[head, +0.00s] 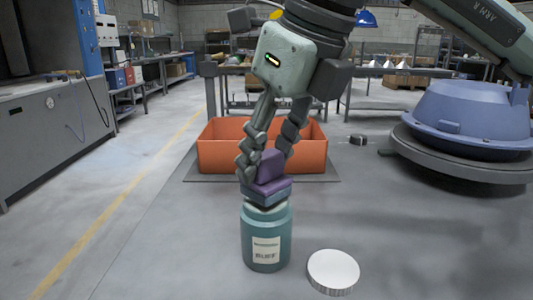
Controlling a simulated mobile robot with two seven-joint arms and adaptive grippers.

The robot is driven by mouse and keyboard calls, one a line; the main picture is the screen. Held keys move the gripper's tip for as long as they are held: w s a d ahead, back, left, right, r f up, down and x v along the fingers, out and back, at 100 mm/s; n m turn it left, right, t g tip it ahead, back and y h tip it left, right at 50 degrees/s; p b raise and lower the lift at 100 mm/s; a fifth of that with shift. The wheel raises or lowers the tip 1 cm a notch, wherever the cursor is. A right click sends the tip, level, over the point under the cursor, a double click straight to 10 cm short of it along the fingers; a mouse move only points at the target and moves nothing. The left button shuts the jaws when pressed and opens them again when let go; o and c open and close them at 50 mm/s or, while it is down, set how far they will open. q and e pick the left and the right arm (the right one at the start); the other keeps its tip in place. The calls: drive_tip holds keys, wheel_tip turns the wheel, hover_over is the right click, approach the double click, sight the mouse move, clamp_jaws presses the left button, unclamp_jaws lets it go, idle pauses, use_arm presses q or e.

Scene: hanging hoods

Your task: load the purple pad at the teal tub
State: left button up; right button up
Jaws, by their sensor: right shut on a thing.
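The teal tub (266,243) stands upright on the grey floor or table surface in the lower middle, with a pale label on its front. Its top is partly covered by the purple pad (268,172), a purple block with a blue-grey lower part. My right gripper (264,160) points down and is shut on the pad, right over the tub's mouth. I cannot tell whether the pad's underside touches the tub. The far finger is partly hidden behind the pad. My left gripper is not in view.
A round white lid (333,270) lies to the right of the tub. An orange bin (221,155) sits on a dark mat behind the gripper. A large blue-violet hood (470,115) rests on a round grey base at right. A small black disc (358,140) lies behind.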

sight(267, 154)
drive_tip(key=shift+f+b, duration=0.65)
drive_tip(key=shift+b, duration=0.1)
idle(1.8)
drive_tip(key=shift+r+p, duration=2.1)
drive_tip(key=shift+r, duration=1.5)
drive_tip(key=shift+s, duration=0.1)
